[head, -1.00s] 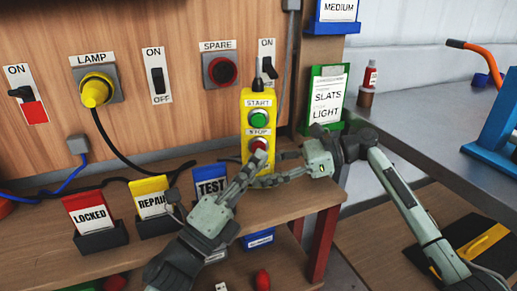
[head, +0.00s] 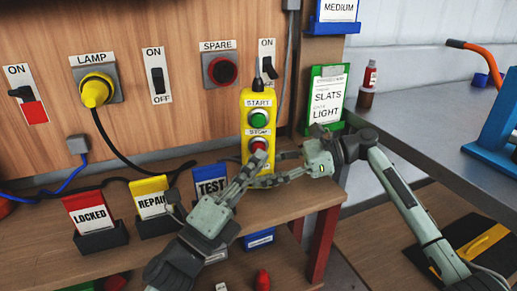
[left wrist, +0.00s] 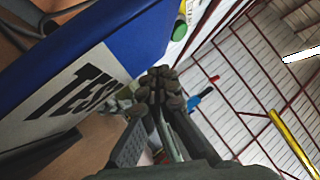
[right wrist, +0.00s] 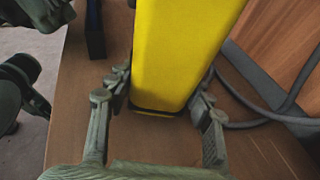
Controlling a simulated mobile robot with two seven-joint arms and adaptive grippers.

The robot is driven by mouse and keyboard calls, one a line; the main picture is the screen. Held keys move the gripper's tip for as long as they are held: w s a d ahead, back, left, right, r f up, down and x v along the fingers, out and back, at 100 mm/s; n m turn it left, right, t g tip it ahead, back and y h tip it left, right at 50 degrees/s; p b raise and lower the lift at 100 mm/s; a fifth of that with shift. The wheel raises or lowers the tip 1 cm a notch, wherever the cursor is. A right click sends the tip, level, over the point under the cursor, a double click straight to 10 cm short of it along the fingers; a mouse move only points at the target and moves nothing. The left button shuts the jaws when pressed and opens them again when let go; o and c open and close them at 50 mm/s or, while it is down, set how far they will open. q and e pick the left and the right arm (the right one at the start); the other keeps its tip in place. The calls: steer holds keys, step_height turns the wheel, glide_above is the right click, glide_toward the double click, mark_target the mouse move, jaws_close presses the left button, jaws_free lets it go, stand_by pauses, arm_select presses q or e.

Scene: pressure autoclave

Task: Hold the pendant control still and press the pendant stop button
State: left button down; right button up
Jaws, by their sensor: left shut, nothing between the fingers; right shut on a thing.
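The yellow pendant control (head: 246,131) hangs upright at the front of the wooden panel. Its green start button (head: 258,118) is above the red stop button (head: 258,144). My left gripper (head: 253,160) is shut and empty, its fingertips just below the stop button and partly over its lower edge; contact cannot be told. In the left wrist view its fingertips (left wrist: 165,88) bunch together. My right gripper (head: 270,168) is shut on the lower pendant from the right. The right wrist view shows its fingers (right wrist: 161,82) on both sides of the yellow body (right wrist: 185,45).
A TEST card (head: 210,186), a REPAIR card (head: 151,200) and a LOCKED card (head: 89,214) stand in holders on the shelf, left of the pendant. The yellow lamp plug (head: 96,90) and switches are on the panel. A green SLATS LIGHT card holder (head: 327,97) is to the right.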

arm_select(q)
steer(key=shift+w, duration=0.1)
steer(key=shift+w, duration=0.35)
steer(key=shift+w+a, duration=0.1)
steer(key=shift+w, duration=0.3)
arm_select(e)
steer(key=shift+s+r, duration=0.1)
steer(key=shift+r, duration=0.1)
stand_by(0.4)
arm_select(q)
steer(key=shift+w+a+r, duration=0.1)
steer(key=shift+w, duration=0.2)
arm_select(e)
steer(key=shift+s, duration=0.1)
stand_by(0.5)
arm_select(q)
steer(key=shift+s+f, duration=0.25)
steer(key=shift+f, duration=0.2)
arm_select(e)
steer(key=shift+d+f, duration=0.1)
steer(key=shift+d, duration=0.05)
arm_select(q)
steer(key=shift+s+a+f, duration=0.15)
steer(key=shift+s+f, duration=0.15)
steer(key=shift+s, duration=0.1)
